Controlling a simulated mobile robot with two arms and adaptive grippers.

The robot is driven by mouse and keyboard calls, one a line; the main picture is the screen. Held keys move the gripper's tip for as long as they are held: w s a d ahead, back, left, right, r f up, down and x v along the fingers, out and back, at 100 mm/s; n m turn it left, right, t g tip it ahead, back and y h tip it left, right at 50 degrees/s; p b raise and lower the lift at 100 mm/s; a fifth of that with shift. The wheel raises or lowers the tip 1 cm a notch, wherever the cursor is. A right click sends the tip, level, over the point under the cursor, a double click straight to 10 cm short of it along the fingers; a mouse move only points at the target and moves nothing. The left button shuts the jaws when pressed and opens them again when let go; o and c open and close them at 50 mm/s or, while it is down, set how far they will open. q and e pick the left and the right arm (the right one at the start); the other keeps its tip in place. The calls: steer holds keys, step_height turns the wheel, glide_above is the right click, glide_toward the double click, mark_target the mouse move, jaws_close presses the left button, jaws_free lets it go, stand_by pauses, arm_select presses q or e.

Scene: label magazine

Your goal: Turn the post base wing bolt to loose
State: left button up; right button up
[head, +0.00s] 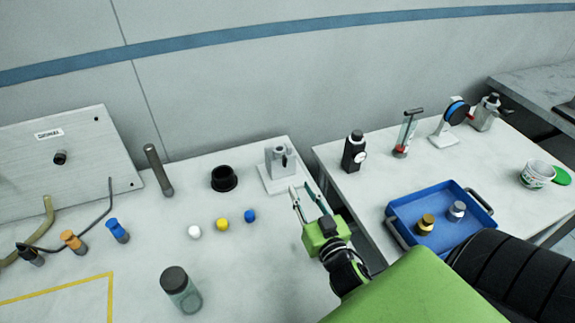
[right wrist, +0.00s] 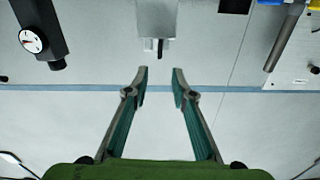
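The post base (head: 279,170) is a light grey block on a flat plate near the back right of the left table. It also shows at the top of the right wrist view (right wrist: 158,20). A small dark part (right wrist: 160,48), which looks like the wing bolt, sticks out from it; its turn angle is too small to read. My right gripper (head: 300,186) is open and empty, just in front of and to the right of the base. In the right wrist view the fingertips (right wrist: 160,72) point toward the dark part, with a gap between. My left gripper is not in view.
A metal post (head: 158,170) and a black cup (head: 223,178) stand left of the base. White, yellow and blue balls (head: 222,224) lie in front. Right of a gap, another table holds a black dial device (head: 354,152) and a blue tray (head: 400,212).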

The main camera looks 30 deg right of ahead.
mark_target(286, 163)
steer(key=p+x, duration=0.1)
steer(key=x, duration=1)
steer(key=shift+d+f, duration=0.1)
jaws_close()
